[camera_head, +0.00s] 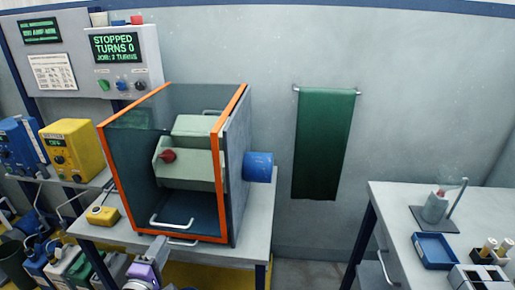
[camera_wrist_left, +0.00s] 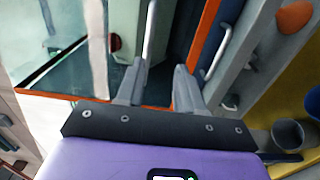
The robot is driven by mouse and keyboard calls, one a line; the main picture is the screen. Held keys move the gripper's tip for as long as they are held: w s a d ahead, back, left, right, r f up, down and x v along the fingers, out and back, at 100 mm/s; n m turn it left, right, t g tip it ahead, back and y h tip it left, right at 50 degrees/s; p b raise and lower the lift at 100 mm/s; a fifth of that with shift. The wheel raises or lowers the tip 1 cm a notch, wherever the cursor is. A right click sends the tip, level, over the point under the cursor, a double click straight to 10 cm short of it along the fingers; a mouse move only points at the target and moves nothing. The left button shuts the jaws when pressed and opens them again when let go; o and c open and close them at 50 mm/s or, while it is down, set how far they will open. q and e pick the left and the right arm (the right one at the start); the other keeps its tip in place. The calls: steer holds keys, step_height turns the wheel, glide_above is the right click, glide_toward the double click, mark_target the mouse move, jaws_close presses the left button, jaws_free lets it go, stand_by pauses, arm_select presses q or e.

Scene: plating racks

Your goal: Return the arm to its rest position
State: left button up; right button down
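My left gripper (camera_head: 156,246), purple with grey fingers, is low in the head view, in front of the orange-framed glass box (camera_head: 188,238). The left wrist view shows the gripper (camera_wrist_left: 158,74) with its two fingers apart and nothing clearly held between them. A pale bar handle (camera_head: 170,224) on the box front lies just beyond the fingers; it also shows in the wrist view (camera_wrist_left: 151,32), close to the left fingertip. I cannot tell whether they touch. Inside the box is a pale green barrel with a red knob (camera_head: 167,156). My right gripper is not in view.
A panel (camera_head: 121,60) reads "STOPPED TURNS 0". A yellow unit (camera_head: 72,147) stands at left and a small yellow box (camera_head: 102,215) beside the glass box. A green cloth (camera_head: 322,145) hangs on the wall. A right table (camera_head: 395,215) holds a blue tray (camera_head: 434,250).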

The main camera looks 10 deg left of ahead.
arm_select(q)
step_height(320, 180, up, 5)
steer(key=m+p, duration=0.2)
steer(key=m, duration=0.2)
steer(key=w+d+m+g+p, duration=0.2)
steer(key=w+d+m+g, duration=0.1)
steer(key=d+m, duration=0.35)
steer(key=d+f+m+g+h+p, duration=0.2)
steer(key=d+f+m+g, duration=0.4)
steer(key=f, duration=0.7)
steer(key=s+d+f+g+h+p, duration=0.3)
steer(key=s+d+f+g, duration=0.5)
steer(key=s+d+f, duration=0.8)
step_height(320, 180, down, 3)
steer(key=shift+s+f+h, duration=0.2)
steer(key=shift+s+h, duration=0.05)
steer(key=shift+h, duration=0.45)
steer(key=shift+a, duration=0.1)
